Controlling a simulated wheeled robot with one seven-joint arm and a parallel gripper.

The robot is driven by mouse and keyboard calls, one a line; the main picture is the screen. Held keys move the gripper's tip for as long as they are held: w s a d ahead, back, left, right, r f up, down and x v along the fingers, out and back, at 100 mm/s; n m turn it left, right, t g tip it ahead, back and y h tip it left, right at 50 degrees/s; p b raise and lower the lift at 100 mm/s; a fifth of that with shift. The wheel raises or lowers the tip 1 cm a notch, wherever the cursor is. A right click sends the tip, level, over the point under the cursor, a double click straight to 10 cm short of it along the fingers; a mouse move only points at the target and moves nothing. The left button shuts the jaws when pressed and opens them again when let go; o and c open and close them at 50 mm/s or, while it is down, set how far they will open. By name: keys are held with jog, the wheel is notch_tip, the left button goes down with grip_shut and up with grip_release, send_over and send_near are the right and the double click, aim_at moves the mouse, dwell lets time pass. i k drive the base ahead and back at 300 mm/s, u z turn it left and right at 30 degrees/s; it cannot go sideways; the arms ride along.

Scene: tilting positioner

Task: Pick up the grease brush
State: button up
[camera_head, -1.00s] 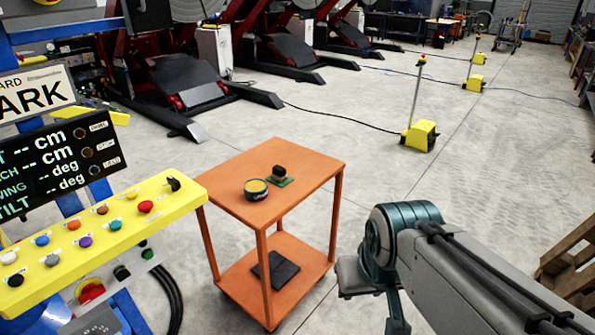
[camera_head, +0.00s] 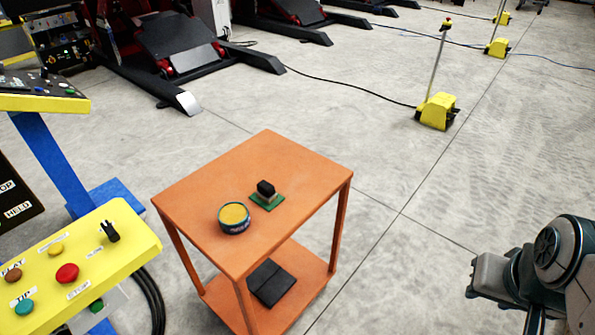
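A small black block-shaped item (camera_head: 265,188) stands on a green square base (camera_head: 267,201) on the top of an orange cart. It is the likeliest grease brush, but its bristles cannot be made out. A round dark tin (camera_head: 234,218) with yellow contents stands just left of it and nearer to me. Part of my arm shows at the right edge, well to the right of the cart.
The orange cart (camera_head: 205,183) has a lower shelf with a flat black item (camera_head: 271,282). A yellow control panel (camera_head: 100,262) stands close on its left. A yellow floor post (camera_head: 438,110) stands behind right. The floor between cart and arm is clear.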

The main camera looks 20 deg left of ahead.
aim_at(265, 192)
jog(key=u, duration=0.3)
jog(key=i, duration=0.85)
jog(key=u, duration=1)
jog(key=i, duration=0.45)
jog(key=u, duration=0.4)
